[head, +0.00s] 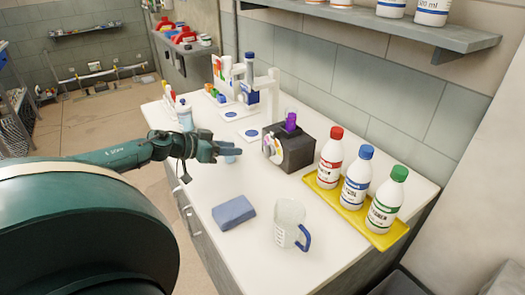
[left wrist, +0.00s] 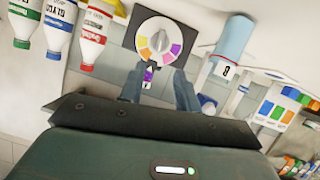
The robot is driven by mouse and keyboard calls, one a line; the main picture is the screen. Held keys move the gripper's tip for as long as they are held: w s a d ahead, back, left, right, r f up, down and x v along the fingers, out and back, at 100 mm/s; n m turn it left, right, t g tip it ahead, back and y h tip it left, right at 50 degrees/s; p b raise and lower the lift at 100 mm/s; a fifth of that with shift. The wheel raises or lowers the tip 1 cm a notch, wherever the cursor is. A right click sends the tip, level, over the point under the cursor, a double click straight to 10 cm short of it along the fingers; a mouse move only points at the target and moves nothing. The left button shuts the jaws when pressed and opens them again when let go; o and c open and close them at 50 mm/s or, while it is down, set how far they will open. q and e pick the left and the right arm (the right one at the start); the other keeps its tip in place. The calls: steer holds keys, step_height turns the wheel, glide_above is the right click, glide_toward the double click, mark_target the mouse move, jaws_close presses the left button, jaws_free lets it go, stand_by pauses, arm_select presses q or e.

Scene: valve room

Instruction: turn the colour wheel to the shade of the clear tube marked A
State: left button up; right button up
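The colour wheel (head: 272,148) is on the face of a dark box (head: 298,150) on the counter. In the left wrist view, the wheel (left wrist: 143,43) has orange, yellow, pink and purple wedges around a grey knob (left wrist: 160,41). A clear tube with purple contents (head: 290,121) stands on the box; in the left wrist view it (left wrist: 148,76) has a small white label, too small to read. My left gripper (head: 238,147) is before the wheel, apart from it. Its fingers (left wrist: 160,90) are spread, with nothing between them. My right gripper is not in view.
A light-blue cylinder (left wrist: 232,40) stands beside the box. White bottles with red, blue and green caps stand in a yellow tray (head: 383,240). A stand (head: 250,85) is behind; a shelf (head: 400,28) hangs above.

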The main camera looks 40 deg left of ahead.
arm_select(q)
steer(key=b, duration=0.1)
glide_toward(269, 151)
steer(key=shift+w+a+f, duration=0.1)
steer(key=shift+w+a, duration=0.1)
steer(key=shift+w, duration=0.35)
steer(key=shift+x, duration=3)
steer(key=shift+d, duration=0.1)
steer(key=shift+c, duration=0.4)
jaws_close()
